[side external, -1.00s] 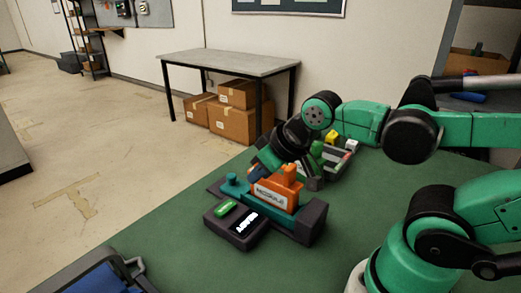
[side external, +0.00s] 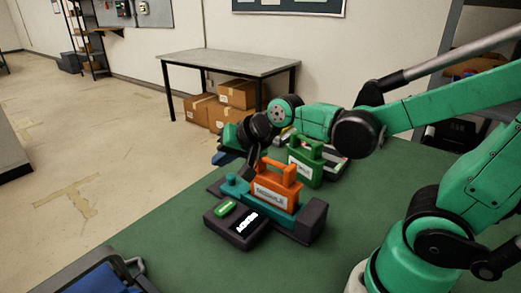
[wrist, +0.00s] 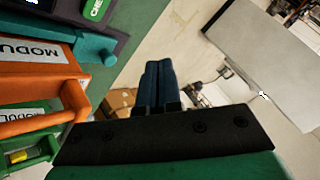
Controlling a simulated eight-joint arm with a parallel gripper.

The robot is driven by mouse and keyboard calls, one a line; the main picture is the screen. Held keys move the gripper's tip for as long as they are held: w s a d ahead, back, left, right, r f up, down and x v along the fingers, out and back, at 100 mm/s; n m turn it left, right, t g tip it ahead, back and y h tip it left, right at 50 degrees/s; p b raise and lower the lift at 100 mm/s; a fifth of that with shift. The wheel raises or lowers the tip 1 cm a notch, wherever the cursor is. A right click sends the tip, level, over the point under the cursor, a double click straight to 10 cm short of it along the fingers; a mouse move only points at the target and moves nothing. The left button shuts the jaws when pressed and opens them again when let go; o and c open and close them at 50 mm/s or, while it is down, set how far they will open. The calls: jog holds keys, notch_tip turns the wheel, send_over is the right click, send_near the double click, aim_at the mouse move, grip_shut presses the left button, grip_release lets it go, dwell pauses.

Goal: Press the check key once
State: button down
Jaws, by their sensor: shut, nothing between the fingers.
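The check key is a green key (side external: 224,208) on the top of a dark box (side external: 238,231), beside a lit display with white lettering. In the wrist view the green key (wrist: 96,9) is cut off at the top edge, with part of its label showing. My gripper (side external: 220,158) is above and behind the box in the side view, apart from the key. In the wrist view my gripper's dark blue fingers (wrist: 152,68) are together and empty, to the right of and below the key.
An orange module with a handle (side external: 275,188) sits in a teal and dark holder (side external: 308,221) right behind the box. A green module (side external: 306,163) stands farther back. A blue bin (side external: 95,281) is at the front left. Green tabletop (side external: 165,232) is bare left of the box.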

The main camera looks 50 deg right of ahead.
aim_at(228, 209)
jog(key=shift+f, duration=4.35)
jog(key=shift+r, duration=2.5)
jog(key=s+r+n+g+h, duration=0.1)
jog(key=s+r+n+g, duration=0.1)
jog(key=s+n, duration=0.5)
jog(key=shift+s+d+r+n, duration=0.2)
jog(key=shift+d+r+n, duration=0.2)
jog(key=shift+r, duration=0.2)
